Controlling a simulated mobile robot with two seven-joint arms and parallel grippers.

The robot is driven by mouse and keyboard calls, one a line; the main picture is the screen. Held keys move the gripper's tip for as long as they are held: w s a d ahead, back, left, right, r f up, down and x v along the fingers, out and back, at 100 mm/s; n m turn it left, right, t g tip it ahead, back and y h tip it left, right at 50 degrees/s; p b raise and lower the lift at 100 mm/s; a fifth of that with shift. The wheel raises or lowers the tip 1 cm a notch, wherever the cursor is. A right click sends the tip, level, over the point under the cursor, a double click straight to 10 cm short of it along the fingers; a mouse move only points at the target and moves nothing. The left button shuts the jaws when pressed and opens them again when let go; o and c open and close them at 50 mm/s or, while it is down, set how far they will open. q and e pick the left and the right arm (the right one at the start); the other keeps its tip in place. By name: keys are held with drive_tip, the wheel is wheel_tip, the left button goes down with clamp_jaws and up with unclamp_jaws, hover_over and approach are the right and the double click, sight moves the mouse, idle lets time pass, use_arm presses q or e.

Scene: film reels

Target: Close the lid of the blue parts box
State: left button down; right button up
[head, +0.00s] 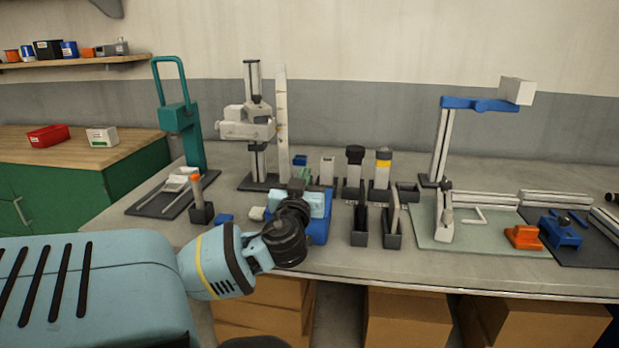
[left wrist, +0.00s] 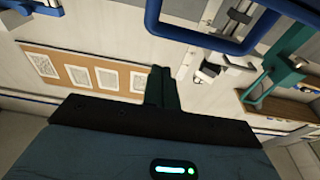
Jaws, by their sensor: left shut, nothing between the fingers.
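The blue parts box (head: 319,232) stands near the front edge of the grey workbench. My left gripper and wrist are in front of and over it and hide most of it, so I cannot tell its lid's angle in the head view. My left gripper (head: 296,186) is shut and empty, pointing away over the box. Its closed dark fingers show in the left wrist view (left wrist: 158,86). A blue rounded frame (left wrist: 205,43) crosses the top of that view, above the fingers and apart from them; I cannot tell whether it is the lid. My right gripper is out of view.
A teal press (head: 180,117) and a grey stand (head: 258,160) rise behind on the left. Several dark holders (head: 361,231) stand close right of the box. A green mat (head: 485,238) lies farther right. Cardboard boxes (head: 405,315) sit below the bench.

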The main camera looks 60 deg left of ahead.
use_arm(q)
drive_tip(key=shift+s+d+f+t+y+b, duration=0.15)
drive_tip(key=shift+d+f+t+y+b, duration=0.1)
drive_tip(key=shift+f+b, duration=0.3)
drive_tip(key=shift+s+d+f+t+y+b, duration=0.15)
drive_tip(key=shift+f+y+b, duration=0.15)
drive_tip(key=shift+f, duration=0.3)
drive_tip(key=shift+s+d+f+b, duration=0.25)
drive_tip(key=shift+f+b, duration=0.3)
drive_tip(key=shift+b, duration=0.35)
drive_tip(key=shift+s+d+f+b, duration=0.15)
drive_tip(key=shift+f+b, duration=0.3)
drive_tip(key=shift+b, duration=0.1)
drive_tip(key=shift+s+d+f+b, duration=0.1)
drive_tip(key=shift+f+b, duration=0.35)
drive_tip(key=shift+b, duration=0.1)
drive_tip(key=shift+f, duration=0.15)
